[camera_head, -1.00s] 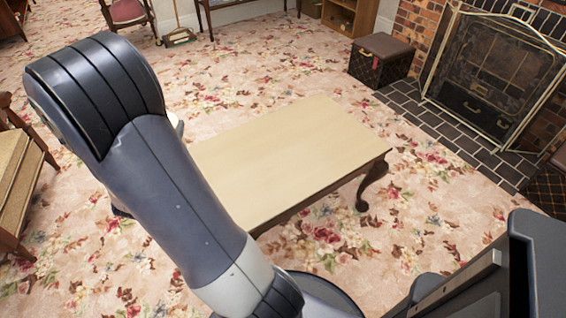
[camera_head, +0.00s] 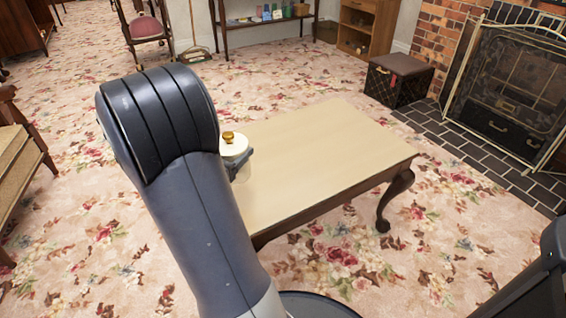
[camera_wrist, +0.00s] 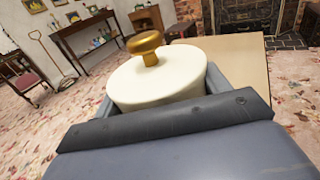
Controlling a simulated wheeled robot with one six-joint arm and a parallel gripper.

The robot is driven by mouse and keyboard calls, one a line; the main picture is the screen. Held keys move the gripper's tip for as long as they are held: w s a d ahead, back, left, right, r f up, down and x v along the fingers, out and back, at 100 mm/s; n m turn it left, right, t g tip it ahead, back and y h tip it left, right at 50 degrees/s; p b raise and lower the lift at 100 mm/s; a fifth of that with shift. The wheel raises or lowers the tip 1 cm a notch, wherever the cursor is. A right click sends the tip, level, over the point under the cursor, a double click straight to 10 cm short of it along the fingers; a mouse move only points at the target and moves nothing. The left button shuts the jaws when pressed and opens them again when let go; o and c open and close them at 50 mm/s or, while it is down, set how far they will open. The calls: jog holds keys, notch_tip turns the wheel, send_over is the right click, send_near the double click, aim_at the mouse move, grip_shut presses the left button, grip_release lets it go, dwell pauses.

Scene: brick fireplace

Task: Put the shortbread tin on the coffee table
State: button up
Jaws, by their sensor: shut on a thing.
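The shortbread tin (camera_wrist: 160,80) is a round cream container with a gold knob on its lid. It fills the middle of the wrist view, upright or nearly so, between the fingers of my gripper (camera_wrist: 155,95). The tin (camera_head: 235,149) also shows in the head view, just right of my arm, at the left part of the coffee table. My gripper (camera_head: 243,166) is shut on it; my arm hides most of the gripper. The coffee table (camera_head: 320,160) has a bare pale top and dark curved legs. I cannot tell whether the tin touches the tabletop.
A brick fireplace with a metal screen (camera_head: 510,85) stands at the right. A dark patterned box (camera_head: 400,85) sits near the hearth. A wooden chair (camera_head: 20,165) is at the left edge. The floral carpet around the table is clear.

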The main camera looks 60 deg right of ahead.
notch_tip(320, 180, down, 10)
jog(key=b, duration=0.5)
jog(key=shift+r, duration=0.15)
jog(key=o, duration=0.5)
jog(key=shift+f, duration=0.2)
jog(key=o, duration=0.5)
